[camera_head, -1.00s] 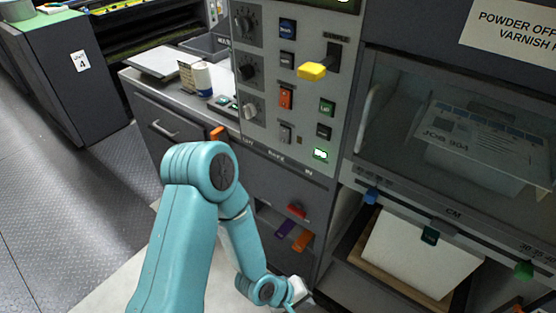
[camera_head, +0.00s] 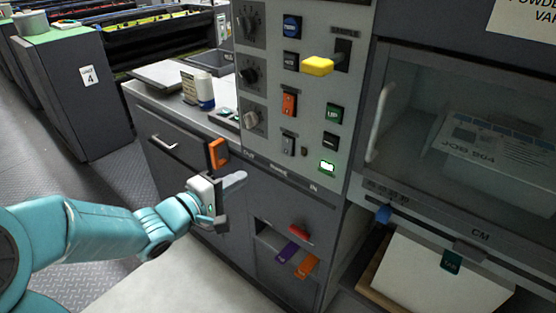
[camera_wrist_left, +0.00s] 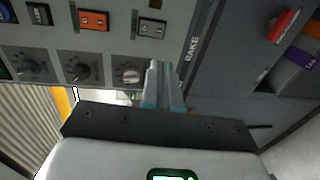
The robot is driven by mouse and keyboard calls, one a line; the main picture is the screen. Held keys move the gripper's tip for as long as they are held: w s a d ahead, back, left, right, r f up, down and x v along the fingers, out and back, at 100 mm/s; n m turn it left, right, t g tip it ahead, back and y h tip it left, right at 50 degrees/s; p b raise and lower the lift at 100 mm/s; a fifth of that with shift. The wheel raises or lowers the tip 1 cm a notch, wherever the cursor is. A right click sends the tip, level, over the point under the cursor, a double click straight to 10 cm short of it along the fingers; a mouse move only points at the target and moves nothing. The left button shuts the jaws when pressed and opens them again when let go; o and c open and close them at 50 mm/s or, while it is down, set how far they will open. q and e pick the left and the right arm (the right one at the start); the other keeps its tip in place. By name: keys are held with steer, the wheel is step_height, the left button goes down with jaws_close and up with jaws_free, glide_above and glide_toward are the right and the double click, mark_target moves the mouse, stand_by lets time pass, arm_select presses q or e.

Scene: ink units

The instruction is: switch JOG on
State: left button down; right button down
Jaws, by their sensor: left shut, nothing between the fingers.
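The grey control panel (camera_head: 268,120) carries an orange rocker switch (camera_head: 289,104) and, below it, a grey rocker switch (camera_head: 288,143). I cannot read which one is labelled JOG. In the left wrist view the orange rocker (camera_wrist_left: 93,20) and grey rocker (camera_wrist_left: 152,27) show near the top. My left gripper (camera_head: 238,179) is shut and empty, in front of the cabinet, below and left of the rockers and apart from them. Its closed fingers (camera_wrist_left: 157,68) show beside a knob in the left wrist view. My right gripper is not in view.
A yellow-handled lever (camera_head: 318,66) juts from the panel. Several knobs, including a white one (camera_head: 251,120), line its left side. An orange handle (camera_head: 217,153) stands behind my gripper. A glass-fronted unit (camera_head: 455,130) is at right. A white container (camera_head: 204,87) stands on the counter.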

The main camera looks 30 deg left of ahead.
arm_select(q)
glide_toward(286, 153)
steer(key=w, duration=0.6)
steer(key=shift+w+d+f+b, duration=0.2)
steer(key=shift+w+f+b, duration=0.1)
steer(key=shift+w, duration=0.05)
steer(key=shift+w+f+b, duration=0.2)
steer(key=shift+f+b, duration=0.2)
steer(key=shift+b, duration=0.4)
steer(key=shift+r, duration=0.3)
